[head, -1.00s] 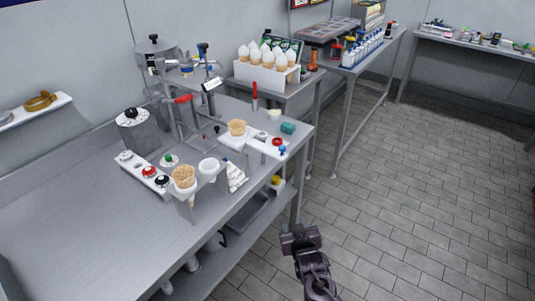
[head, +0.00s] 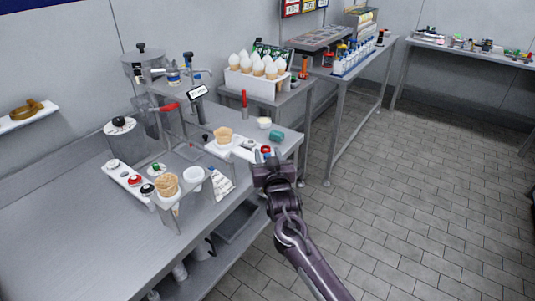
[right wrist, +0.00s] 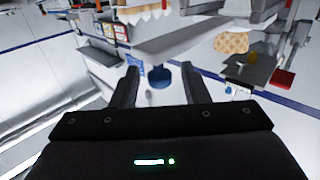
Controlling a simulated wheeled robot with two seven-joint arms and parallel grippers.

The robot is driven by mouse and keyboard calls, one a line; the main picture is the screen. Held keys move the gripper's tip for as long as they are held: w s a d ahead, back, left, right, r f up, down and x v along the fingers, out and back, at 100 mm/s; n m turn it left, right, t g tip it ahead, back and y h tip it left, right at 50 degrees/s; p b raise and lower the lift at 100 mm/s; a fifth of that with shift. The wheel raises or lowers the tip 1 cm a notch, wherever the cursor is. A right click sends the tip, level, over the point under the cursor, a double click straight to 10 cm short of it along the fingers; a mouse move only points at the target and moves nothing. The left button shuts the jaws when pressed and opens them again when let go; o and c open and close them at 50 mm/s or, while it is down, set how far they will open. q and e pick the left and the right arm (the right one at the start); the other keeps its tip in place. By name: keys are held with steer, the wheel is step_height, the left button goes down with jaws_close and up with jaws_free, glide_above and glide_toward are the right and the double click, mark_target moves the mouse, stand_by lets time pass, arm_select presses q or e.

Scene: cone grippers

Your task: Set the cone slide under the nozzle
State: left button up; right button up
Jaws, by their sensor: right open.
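The cone slide (head: 243,153) is a pale plate at the right front of the steel counter, with a waffle cone (head: 223,135) upright in it. The slide (right wrist: 180,40) and cone (right wrist: 232,42) also show in the right wrist view. A blue knob (right wrist: 160,78) hangs at the slide's near end. My right gripper (head: 267,166) is open and empty at that end, and its fingers (right wrist: 158,88) flank the knob in the wrist view; I cannot tell if they touch it. The nozzle is not clearly distinguishable among the dispenser parts near the red lever (head: 168,107). My left gripper is out of view.
A holder with another waffle cone (head: 167,183) and a white cup (head: 193,174) stands at the counter's front edge, beside a white piping bag (head: 221,184). A white rack (head: 257,83) of cones stands behind. The tiled floor (head: 400,190) at right is clear.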

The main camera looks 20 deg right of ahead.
steer(key=shift+w, duration=0.15)
steer(key=shift+c, duration=0.4)
jaws_close()
